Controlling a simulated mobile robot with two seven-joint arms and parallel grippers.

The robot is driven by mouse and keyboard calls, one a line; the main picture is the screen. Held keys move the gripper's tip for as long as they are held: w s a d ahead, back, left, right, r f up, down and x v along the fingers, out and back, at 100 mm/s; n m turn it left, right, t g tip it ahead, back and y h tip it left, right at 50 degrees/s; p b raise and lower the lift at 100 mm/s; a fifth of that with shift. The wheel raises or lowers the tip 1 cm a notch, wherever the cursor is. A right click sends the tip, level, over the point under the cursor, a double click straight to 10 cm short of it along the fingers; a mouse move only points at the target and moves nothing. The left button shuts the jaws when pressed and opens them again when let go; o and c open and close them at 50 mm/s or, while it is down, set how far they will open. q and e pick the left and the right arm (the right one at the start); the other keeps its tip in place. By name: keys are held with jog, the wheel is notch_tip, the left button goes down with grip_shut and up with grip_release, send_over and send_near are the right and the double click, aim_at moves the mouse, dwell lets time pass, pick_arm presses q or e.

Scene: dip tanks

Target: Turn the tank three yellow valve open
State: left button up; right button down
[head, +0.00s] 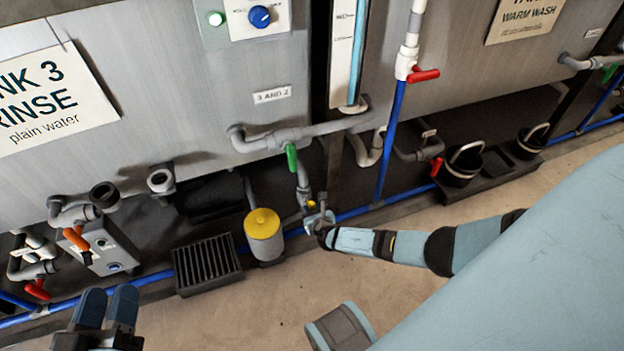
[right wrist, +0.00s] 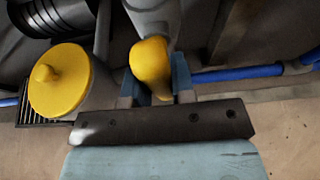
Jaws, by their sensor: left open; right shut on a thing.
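The yellow valve handle (right wrist: 151,66) sits on a grey pipe and stands between the fingers of my right gripper (right wrist: 158,92) in the right wrist view. In the head view only a small yellow bit of the valve (head: 311,204) shows beside my right gripper (head: 318,218), low under tank three (head: 150,80). The right gripper is shut on the handle. My left gripper (head: 108,308) is at the bottom left of the head view, open and empty, its two fingers pointing up, away from any valve.
A yellow-lidded canister (head: 263,235) stands just left of the right gripper; its lid (right wrist: 60,80) is close in the wrist view. A green valve handle (head: 291,157) hangs above. A black grate (head: 206,263) and blue pipe (head: 345,214) lie along the floor edge. Floor in front is clear.

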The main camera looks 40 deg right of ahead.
pick_arm(q)
jog(key=shift+r, duration=0.1)
dwell(0.3)
pick_arm(e)
jog(key=c, duration=1)
grip_release()
pick_arm(q)
jog(key=shift+r, duration=0.1)
pick_arm(e)
jog(key=shift+o, duration=0.2)
jog(key=shift+s, duration=0.1)
jog(key=shift+s+a+r+p, duration=0.1)
jog(key=shift+s+r+p, duration=0.15)
jog(key=shift+s+p, duration=0.15)
pick_arm(q)
notch_tip(320, 180, up, 6)
jog(key=t+p, duration=0.2)
jog(key=p, duration=0.2)
jog(key=shift+n+g+y, duration=0.3)
jog(key=shift+g+y, duration=0.4)
jog(key=shift+a+f+p, duration=0.3)
jog(key=shift+f, duration=0.45)
jog(key=shift+a+f+p, duration=0.35)
jog(key=shift+f, duration=0.4)
jog(key=shift+a+f+p, duration=0.3)
jog(key=shift+f, duration=0.45)
pick_arm(e)
jog(key=v, duration=1.2)
jog(key=shift+s+a, duration=0.2)
jog(key=shift+s, duration=0.2)
